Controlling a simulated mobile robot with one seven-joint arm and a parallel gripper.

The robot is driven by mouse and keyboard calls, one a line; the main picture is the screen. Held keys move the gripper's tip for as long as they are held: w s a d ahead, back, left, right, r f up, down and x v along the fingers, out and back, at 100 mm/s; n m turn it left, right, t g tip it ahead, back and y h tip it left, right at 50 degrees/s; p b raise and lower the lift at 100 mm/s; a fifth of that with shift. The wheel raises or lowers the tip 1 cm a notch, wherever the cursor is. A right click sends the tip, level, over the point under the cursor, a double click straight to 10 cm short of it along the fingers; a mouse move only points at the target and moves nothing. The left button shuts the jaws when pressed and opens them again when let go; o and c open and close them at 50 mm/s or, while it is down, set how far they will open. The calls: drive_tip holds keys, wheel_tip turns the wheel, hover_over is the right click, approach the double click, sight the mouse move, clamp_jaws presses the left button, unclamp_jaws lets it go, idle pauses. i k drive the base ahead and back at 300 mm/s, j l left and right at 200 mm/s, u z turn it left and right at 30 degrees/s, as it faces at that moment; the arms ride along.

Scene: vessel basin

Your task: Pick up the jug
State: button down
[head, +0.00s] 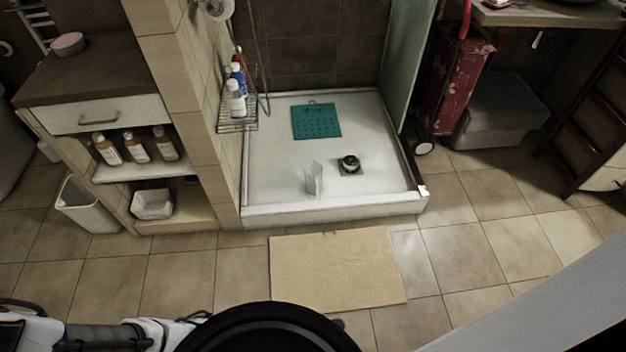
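A clear, see-through jug (314,179) stands upright in the white shower tray (270,209), near its front rim. A small dark round object (349,164), perhaps a drain, sits just right of the jug. My arm shows at the lower left edge of the head view, low and well in front of the shower. My gripper's fingers cannot be made out, and nothing of mine touches the jug.
A tan mat (338,268) lies before the tray. A green mat (316,121) lies inside it. A wire rack (238,125) with bottles hangs left. A glass panel (408,60) and red trolley (455,85) stand right. Tiled floor is clear right of the mat.

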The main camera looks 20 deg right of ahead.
sight(313, 170)
drive_tip(key=i+l, duration=0.2)
drive_tip(key=l, duration=0.2)
drive_tip(key=i+l, duration=0.25)
drive_tip(key=l, duration=0.15)
drive_tip(key=i+l, duration=0.2)
drive_tip(key=l, duration=0.15)
drive_tip(key=i+l, duration=0.25)
drive_tip(key=l, duration=0.15)
drive_tip(key=i+l+u, duration=0.1)
drive_tip(key=l, duration=0.3)
drive_tip(key=i+l, duration=0.55)
drive_tip(key=l, duration=0.25)
